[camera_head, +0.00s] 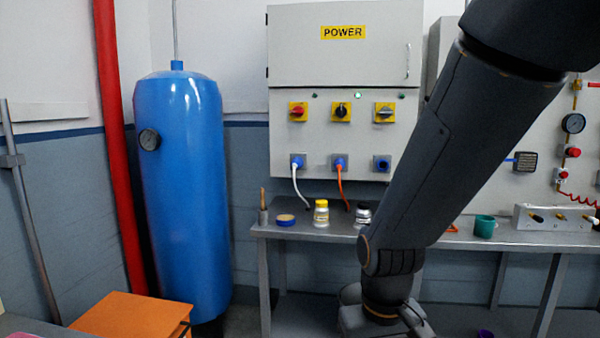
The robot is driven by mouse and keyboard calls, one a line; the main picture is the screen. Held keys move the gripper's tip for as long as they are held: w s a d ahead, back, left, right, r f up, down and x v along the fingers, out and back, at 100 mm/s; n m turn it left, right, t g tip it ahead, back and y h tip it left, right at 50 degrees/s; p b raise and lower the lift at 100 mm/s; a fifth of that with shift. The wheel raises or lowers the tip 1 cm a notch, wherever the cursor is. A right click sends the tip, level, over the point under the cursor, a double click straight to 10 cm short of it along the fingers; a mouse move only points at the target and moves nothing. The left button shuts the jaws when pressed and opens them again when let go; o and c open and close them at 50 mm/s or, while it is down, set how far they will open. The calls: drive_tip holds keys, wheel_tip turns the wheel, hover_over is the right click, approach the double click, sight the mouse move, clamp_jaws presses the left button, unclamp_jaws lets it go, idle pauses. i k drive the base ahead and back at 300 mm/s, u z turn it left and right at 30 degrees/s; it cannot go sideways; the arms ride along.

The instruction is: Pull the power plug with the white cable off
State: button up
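The power plug with the white cable (297,162) is blue and sits in the left socket at the bottom of the grey power cabinet (310,50). Its white cable (295,188) hangs down toward the bench. A second blue plug with an orange cable (339,161) sits in the middle socket. The right socket (381,164) shows no cable. My gripper (386,326) hangs at the bottom edge of the view, in front of the bench and well below the plugs. Its fingertips are cut off or unclear, so I cannot tell if it is open.
A grey bench (320,229) below the cabinet holds small jars (321,213) and a green cup (484,226). A blue tank (182,190) and an orange box (130,317) stand left. My arm covers the cabinet's right side. Space before the left plugs looks clear.

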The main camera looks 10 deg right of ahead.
sight(298, 162)
drive_tip(key=k, duration=0.35)
drive_tip(key=z, duration=0.6)
drive_tip(key=i, duration=0.85)
drive_tip(key=z, duration=0.4)
drive_tip(key=i, duration=0.8)
drive_tip(key=u, duration=0.9)
drive_tip(key=i, duration=0.75)
drive_tip(key=u, duration=0.7)
